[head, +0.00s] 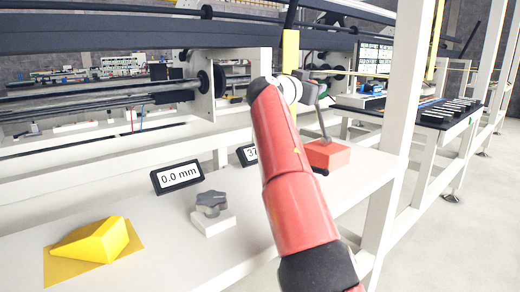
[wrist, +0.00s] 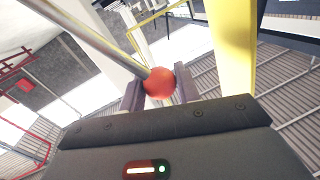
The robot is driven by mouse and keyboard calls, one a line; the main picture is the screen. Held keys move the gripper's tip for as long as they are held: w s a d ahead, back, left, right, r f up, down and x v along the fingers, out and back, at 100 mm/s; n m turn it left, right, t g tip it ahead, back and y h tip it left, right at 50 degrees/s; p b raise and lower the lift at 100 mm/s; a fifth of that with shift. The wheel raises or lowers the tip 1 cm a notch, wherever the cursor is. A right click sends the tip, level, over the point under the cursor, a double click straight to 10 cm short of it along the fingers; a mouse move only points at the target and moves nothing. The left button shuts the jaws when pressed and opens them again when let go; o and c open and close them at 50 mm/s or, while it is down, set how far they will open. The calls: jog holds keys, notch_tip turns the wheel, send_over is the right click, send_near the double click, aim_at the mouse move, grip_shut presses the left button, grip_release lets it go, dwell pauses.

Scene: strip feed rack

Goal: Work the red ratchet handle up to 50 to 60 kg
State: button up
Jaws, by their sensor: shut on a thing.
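The red ratchet handle's round knob (wrist: 159,83) sits between the two fingers of my gripper (wrist: 158,92) in the wrist view, and the gripper is shut on it. A grey metal rod (wrist: 108,43) runs from the knob to the upper left. In the head view the ratchet's red base block (head: 327,155) stands on the white bench, and its lever (head: 323,122) rises from it, leaning slightly left at the top.
On the white bench (head: 130,212) stand a "0.0 mm" display (head: 178,177), a grey knob on a white block (head: 211,205) and a yellow wedge (head: 92,242). A white upright post (head: 405,80) stands right of the ratchet. Open floor (head: 470,220) lies at the right.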

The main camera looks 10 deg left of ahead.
jog(key=o, duration=0.6)
jog(key=shift+o, duration=0.2)
jog(key=a+b+v, duration=0.1)
jog(key=b+v, duration=0.1)
jog(key=v, duration=0.4)
jog(key=shift+w+b, duration=0.2)
jog(key=shift+b, duration=0.15)
jog(key=shift+o, duration=1.4)
